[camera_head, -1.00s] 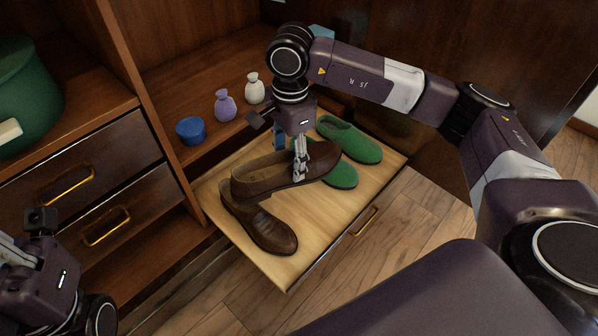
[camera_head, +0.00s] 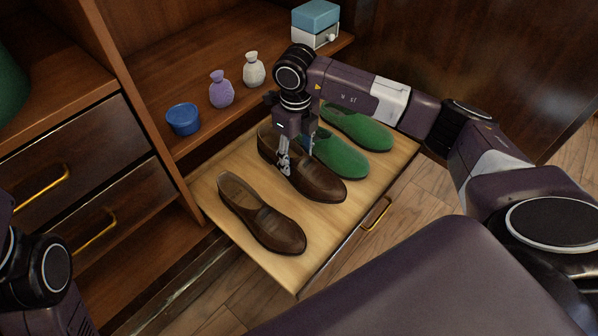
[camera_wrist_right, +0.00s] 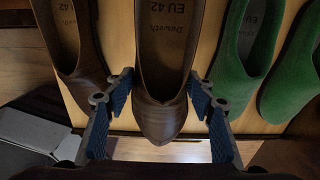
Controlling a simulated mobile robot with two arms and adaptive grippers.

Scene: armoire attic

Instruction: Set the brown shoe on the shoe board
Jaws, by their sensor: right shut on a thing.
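The pale wooden shoe board (camera_head: 312,238) is pulled out at the foot of the cabinet. One brown shoe (camera_head: 262,215) lies on its left part. The second brown shoe (camera_head: 322,184) is between it and the green pair, roughly parallel to both, at or just above the board; I cannot tell if it touches. My right gripper (camera_head: 284,168) is shut on this second shoe. In the right wrist view the held shoe (camera_wrist_right: 163,112) sits between the two finger pads (camera_wrist_right: 160,88). Of my left arm only links show at the lower left; its fingers are out of view.
A green shoe (camera_head: 342,158) stands close right of the held shoe, with another green shoe (camera_head: 358,128) beyond. The shelf behind holds a blue bowl (camera_head: 183,120), a purple vase (camera_head: 221,91), a white vase (camera_head: 254,70) and a box (camera_head: 315,25). The board's front strip is bare.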

